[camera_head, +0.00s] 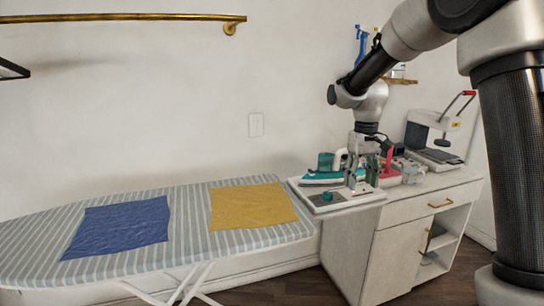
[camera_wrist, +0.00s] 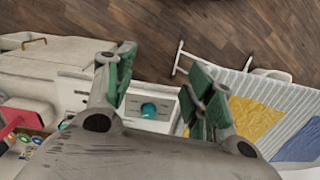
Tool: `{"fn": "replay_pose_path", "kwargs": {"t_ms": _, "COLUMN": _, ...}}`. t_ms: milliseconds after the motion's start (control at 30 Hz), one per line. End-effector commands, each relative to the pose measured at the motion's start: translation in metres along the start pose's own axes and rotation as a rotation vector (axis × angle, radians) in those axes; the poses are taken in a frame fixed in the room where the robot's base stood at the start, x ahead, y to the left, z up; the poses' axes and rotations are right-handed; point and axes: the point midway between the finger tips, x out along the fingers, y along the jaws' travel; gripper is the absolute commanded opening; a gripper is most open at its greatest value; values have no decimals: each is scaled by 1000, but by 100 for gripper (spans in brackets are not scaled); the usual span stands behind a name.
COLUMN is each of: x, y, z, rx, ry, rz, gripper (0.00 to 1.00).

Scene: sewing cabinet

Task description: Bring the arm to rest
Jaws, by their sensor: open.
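My gripper (camera_head: 362,182) hangs over the front left part of the white cabinet (camera_head: 400,235) in the head view, pointing down. In the wrist view its green-padded fingers (camera_wrist: 163,85) stand wide apart with nothing between them. The fingertips' exact height above the plate is hard to tell.
A striped ironing board (camera_head: 185,205) at left bears a blue cloth (camera_head: 118,227) and a yellow cloth (camera_head: 250,205). A red-and-pink item (camera_head: 388,163) stands right of my gripper. A heat press (camera_head: 432,137) stands at the cabinet's back right. A gold rail (camera_head: 120,17) runs along the wall.

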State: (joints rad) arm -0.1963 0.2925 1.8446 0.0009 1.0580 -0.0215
Motion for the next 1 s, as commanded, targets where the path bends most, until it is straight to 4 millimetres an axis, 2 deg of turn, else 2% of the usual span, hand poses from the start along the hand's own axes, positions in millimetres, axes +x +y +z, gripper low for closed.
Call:
{"fn": "replay_pose_path", "kwargs": {"t_ms": 33, "x": -12, "y": 5, "z": 28, "rx": 15, "ry": 17, "rz": 0, "gripper": 54}}
{"fn": "replay_pose_path", "kwargs": {"t_ms": 200, "x": -34, "y": 17, "z": 124, "rx": 70, "ry": 80, "rz": 0, "gripper": 54}}
{"fn": "replay_pose_path", "kwargs": {"t_ms": 400, "x": -41, "y": 24, "z": 226, "rx": 132, "ry": 182, "rz": 5, "gripper": 54}}
{"fn": "replay_pose_path", "kwargs": {"t_ms": 500, "x": -40, "y": 25, "z": 266, "rx": 159, "ry": 242, "rz": 10, "gripper": 54}}
{"fn": "replay_pose_path", "kwargs": {"t_ms": 600, "x": -42, "y": 26, "z": 292, "rx": 181, "ry": 304, "rz": 18, "gripper": 54}}
{"fn": "replay_pose_path", "kwargs": {"t_ms": 700, "x": -52, "y": 28, "z": 304, "rx": 199, "ry": 370, "rz": 26, "gripper": 54}}
{"fn": "replay_pose_path", "kwargs": {"t_ms": 800, "x": -62, "y": 29, "z": 307, "rx": 210, "ry": 416, "rz": 32, "gripper": 54}}
{"fn": "replay_pose_path", "kwargs": {"t_ms": 1000, "x": -64, "y": 31, "z": 309, "rx": 220, "ry": 428, "rz": 35, "gripper": 54}}
